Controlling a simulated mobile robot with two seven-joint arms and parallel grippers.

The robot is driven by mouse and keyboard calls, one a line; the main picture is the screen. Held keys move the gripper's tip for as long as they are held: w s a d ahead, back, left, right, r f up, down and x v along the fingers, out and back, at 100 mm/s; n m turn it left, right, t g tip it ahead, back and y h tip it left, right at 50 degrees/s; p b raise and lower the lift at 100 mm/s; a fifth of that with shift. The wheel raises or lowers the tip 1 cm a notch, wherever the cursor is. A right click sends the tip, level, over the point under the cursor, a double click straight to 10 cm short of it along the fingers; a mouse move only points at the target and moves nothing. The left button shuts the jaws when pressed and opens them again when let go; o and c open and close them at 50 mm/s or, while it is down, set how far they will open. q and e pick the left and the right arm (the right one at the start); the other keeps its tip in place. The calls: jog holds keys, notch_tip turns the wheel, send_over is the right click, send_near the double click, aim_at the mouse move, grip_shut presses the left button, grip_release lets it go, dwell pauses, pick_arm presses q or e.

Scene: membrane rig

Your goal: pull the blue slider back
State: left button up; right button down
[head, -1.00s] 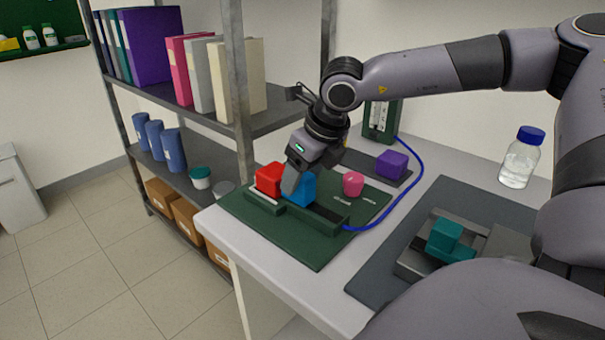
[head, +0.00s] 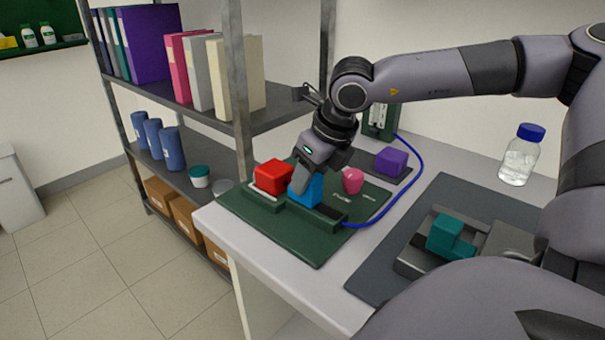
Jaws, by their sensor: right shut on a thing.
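The blue slider (head: 311,191) sits on the dark track (head: 325,213) of the green rig board (head: 283,240). My right gripper (head: 301,186) reaches down from above and is shut on the blue slider, hiding part of it. The red block (head: 272,176) stands just left of the slider on the same rig, with a narrow gap beside the gripper. My left gripper is not in view.
A pink knob (head: 353,180) is right of the slider. A blue tube (head: 412,190) curves around the board's right side. A purple block (head: 391,162), a teal block (head: 450,238) on a grey fixture and a bottle (head: 520,158) stand farther right.

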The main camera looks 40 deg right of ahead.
jog(key=shift+s, duration=0.85)
jog(key=c, duration=0.7)
grip_release()
jog(key=shift+s+d, duration=0.1)
jog(key=shift+s, duration=0.1)
jog(key=shift+s+r, duration=0.15)
jog(key=shift+r, duration=0.45)
jog(key=shift+b+v, duration=0.3)
jog(key=shift+v, duration=2.65)
jog(key=shift+s, duration=0.1)
